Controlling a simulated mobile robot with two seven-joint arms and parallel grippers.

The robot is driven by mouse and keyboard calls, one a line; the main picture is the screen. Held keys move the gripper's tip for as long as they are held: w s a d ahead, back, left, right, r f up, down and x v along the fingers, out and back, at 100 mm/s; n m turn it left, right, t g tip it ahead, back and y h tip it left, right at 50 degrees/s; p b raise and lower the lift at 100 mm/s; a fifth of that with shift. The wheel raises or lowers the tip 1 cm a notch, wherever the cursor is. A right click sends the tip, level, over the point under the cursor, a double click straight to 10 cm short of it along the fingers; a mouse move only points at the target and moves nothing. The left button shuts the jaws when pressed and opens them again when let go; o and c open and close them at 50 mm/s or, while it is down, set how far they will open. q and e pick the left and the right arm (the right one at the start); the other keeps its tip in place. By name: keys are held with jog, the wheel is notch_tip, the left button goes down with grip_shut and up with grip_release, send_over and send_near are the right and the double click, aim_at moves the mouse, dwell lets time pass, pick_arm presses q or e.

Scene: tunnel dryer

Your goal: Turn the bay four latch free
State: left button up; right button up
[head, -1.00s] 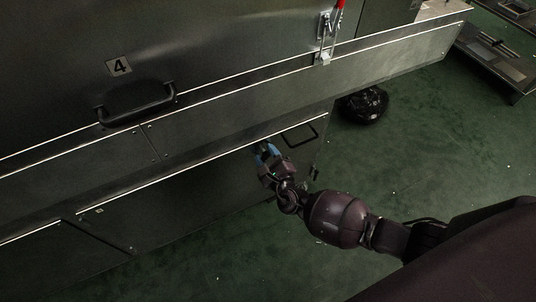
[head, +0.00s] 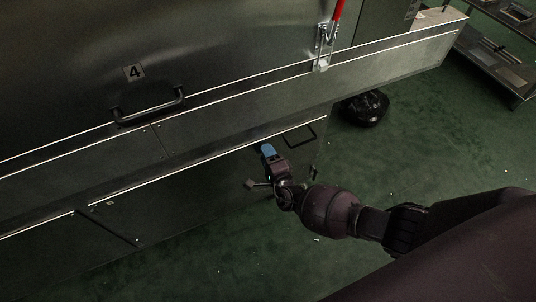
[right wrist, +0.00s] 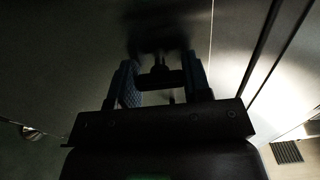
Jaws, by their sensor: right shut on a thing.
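My right gripper (head: 268,152) is at the lower dark panel (head: 210,190), below the door marked 4 (head: 134,72). Its blue fingers (right wrist: 128,90) stand on both sides of a small dark latch knob (right wrist: 160,76) in the right wrist view, and it is shut on it. The latch is hidden behind the fingers in the head view, and its exact turn angle is too dark to tell. My left gripper is not in view.
A black bar handle (head: 148,106) is on the door, and a red-handled toggle clamp (head: 322,45) is to its right. A thin wire handle (head: 299,136) is beside my gripper. A black bag (head: 364,108) lies on the green floor. Metal shelving (head: 497,62) stands at the right.

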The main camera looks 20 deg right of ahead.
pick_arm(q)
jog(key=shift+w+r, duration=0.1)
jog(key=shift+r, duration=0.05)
pick_arm(e)
jog(key=shift+w+r+n, duration=0.1)
jog(key=shift+r+n, duration=0.05)
jog(key=shift+n, duration=0.25)
jog(key=o, duration=0.8)
jog(key=shift+o, duration=0.6)
